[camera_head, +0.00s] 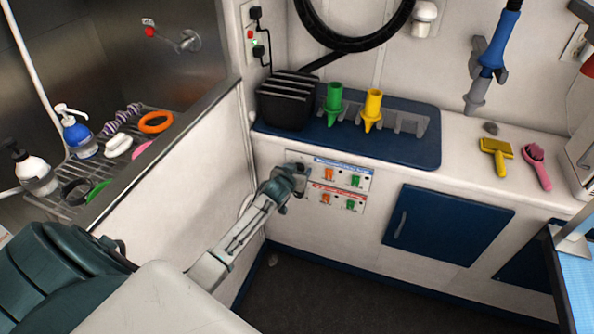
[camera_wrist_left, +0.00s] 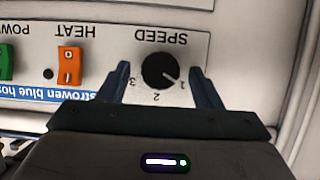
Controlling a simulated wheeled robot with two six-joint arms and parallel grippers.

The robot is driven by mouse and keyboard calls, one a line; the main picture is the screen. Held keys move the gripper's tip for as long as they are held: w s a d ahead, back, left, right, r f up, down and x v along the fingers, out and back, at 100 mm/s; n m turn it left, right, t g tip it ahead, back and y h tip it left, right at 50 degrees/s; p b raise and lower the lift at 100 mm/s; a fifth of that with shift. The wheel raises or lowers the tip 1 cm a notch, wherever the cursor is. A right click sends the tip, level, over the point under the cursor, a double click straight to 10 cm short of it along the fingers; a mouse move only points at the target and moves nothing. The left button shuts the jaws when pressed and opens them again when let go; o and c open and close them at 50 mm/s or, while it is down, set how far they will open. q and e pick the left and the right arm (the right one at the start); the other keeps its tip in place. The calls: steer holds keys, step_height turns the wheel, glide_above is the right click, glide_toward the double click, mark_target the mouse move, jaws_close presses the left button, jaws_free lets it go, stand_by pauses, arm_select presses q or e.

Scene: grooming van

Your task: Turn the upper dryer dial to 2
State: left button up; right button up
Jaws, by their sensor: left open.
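The upper dryer panel (camera_head: 352,180), with a blue stripe, is on the white cabinet front in the head view. Its dial is hidden there behind my left gripper (camera_head: 298,178). In the left wrist view, upside down, the black SPEED dial (camera_wrist_left: 157,70) has numbers 1, 2 and 3 around it. Its white mark points at 1. My left gripper's open fingers (camera_wrist_left: 160,74) stand on either side of the dial, with gaps visible on both sides. My right gripper is not in view.
Beside the dial are an orange HEAT switch (camera_wrist_left: 69,66) and a green power switch (camera_wrist_left: 6,62). A second panel with a red stripe (camera_head: 338,197) sits just below. A blue cabinet door (camera_head: 450,225) is to the right. Green (camera_head: 334,100) and yellow (camera_head: 372,108) nozzles stand above.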

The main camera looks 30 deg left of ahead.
arm_select(q)
steer(key=c, duration=1)
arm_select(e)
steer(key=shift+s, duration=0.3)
arm_select(q)
steer(key=shift+f+y, duration=0.1)
steer(key=shift+y, duration=0.2)
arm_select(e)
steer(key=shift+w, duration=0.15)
arm_select(q)
steer(key=shift+w+d+f+m+y+b, duration=0.15)
steer(key=shift+m+y+b, duration=0.7)
steer(key=shift+m+b, duration=0.5)
steer(key=shift+s+d+m+y+b, duration=0.1)
steer(key=shift+m+y+b, duration=0.7)
steer(key=shift+m+b, duration=0.5)
steer(key=shift+w+d+f+m+y+b, duration=0.15)
steer(key=shift+m+y+b, duration=0.85)
steer(key=shift+m, duration=0.55)
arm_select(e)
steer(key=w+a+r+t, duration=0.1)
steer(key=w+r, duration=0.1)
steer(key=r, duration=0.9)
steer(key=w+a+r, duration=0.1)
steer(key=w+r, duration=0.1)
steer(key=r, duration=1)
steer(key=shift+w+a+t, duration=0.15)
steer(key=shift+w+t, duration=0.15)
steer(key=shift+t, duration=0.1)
